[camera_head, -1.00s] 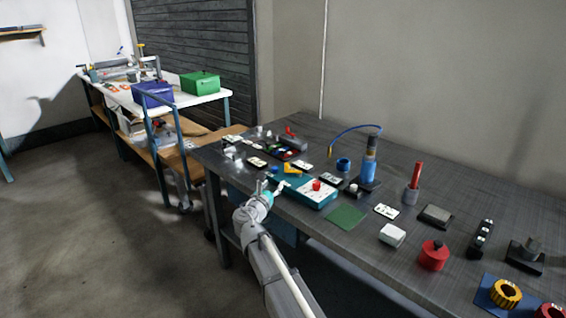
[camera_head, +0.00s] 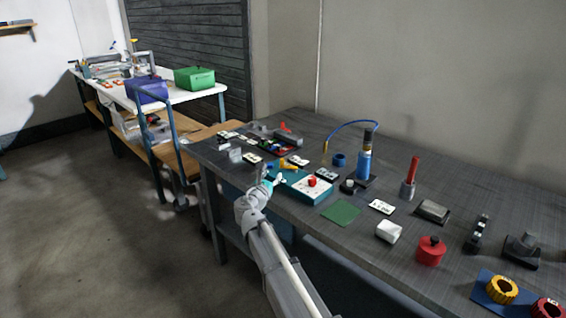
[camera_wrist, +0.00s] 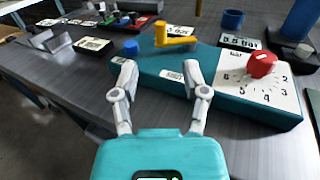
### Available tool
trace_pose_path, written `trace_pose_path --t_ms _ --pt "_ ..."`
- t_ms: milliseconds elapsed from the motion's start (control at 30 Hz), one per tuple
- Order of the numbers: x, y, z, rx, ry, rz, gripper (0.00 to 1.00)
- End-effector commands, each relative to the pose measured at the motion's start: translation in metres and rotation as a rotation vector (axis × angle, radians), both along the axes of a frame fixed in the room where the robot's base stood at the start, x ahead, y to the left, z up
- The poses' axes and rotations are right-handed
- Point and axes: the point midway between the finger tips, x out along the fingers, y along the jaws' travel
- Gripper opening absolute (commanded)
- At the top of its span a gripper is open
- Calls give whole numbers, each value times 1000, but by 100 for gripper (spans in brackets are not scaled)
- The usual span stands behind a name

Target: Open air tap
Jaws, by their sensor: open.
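A teal box (camera_head: 308,199) lies near the table's front edge; its front also shows in the wrist view (camera_wrist: 235,102). On it stand a yellow lever handle (camera_wrist: 175,40), a blue knob (camera_wrist: 130,47) and a red knob (camera_wrist: 262,63) on a white numbered dial. The yellow lever also shows in the head view (camera_head: 289,164). I cannot read a label that names the air tap. My gripper (camera_wrist: 160,80) is open and empty, on the near side of the box, with the blue knob and yellow lever beyond its fingertips. It also shows in the head view (camera_head: 272,181).
A blue cylinder (camera_head: 364,166) with a hose stands right of the box. A green mat (camera_head: 341,211), a white block (camera_head: 389,232) and a red canister (camera_head: 431,250) lie further right. Small labelled cards and a tray of parts lie beyond the box.

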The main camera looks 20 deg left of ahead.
Motion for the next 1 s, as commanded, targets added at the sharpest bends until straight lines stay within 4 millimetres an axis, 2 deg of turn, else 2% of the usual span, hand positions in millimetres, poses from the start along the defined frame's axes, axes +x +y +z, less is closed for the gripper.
trace_pose_path --t_ms 33,300,600,800,1000 --pt "10 2 0 0 0 -2 58" --pt "52 4 0 0 0 -2 58" --pt "92 6 0 0 0 -1 58" --pt "104 7 0 0 0 1 58" --pt "106 6 0 0 0 2 58"
